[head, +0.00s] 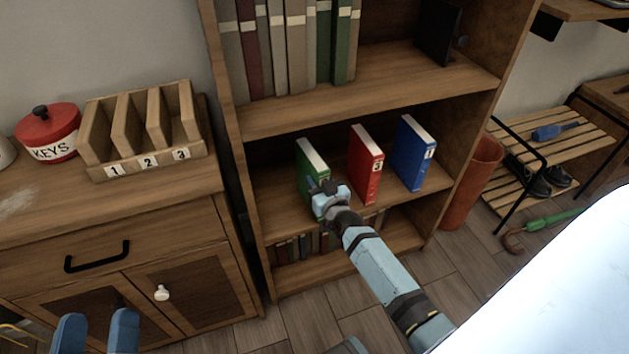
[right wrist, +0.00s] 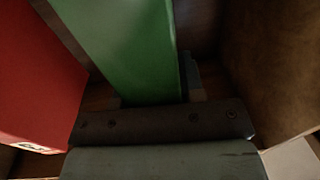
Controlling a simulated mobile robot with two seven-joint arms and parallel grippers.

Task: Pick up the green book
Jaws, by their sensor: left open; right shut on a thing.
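The green book (head: 309,170) stands upright on the middle shelf of the bookcase, leftmost of three spaced books. My right gripper (head: 322,190) is at its lower front and is shut on it; the gripper and wrist hide part of the book. In the right wrist view the green book (right wrist: 125,45) rises just beyond the dark gripper body, and a fingertip shows at its right side. My left gripper (head: 96,332) is open and empty at the bottom left, in front of the cabinet.
A red book (head: 366,165) and a blue book (head: 413,153) stand to the right on the same shelf. The bookcase side wall (right wrist: 270,60) is close beside the green book. A cabinet (head: 110,220) carries a numbered wooden rack (head: 150,160) and a red keys jar (head: 48,128).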

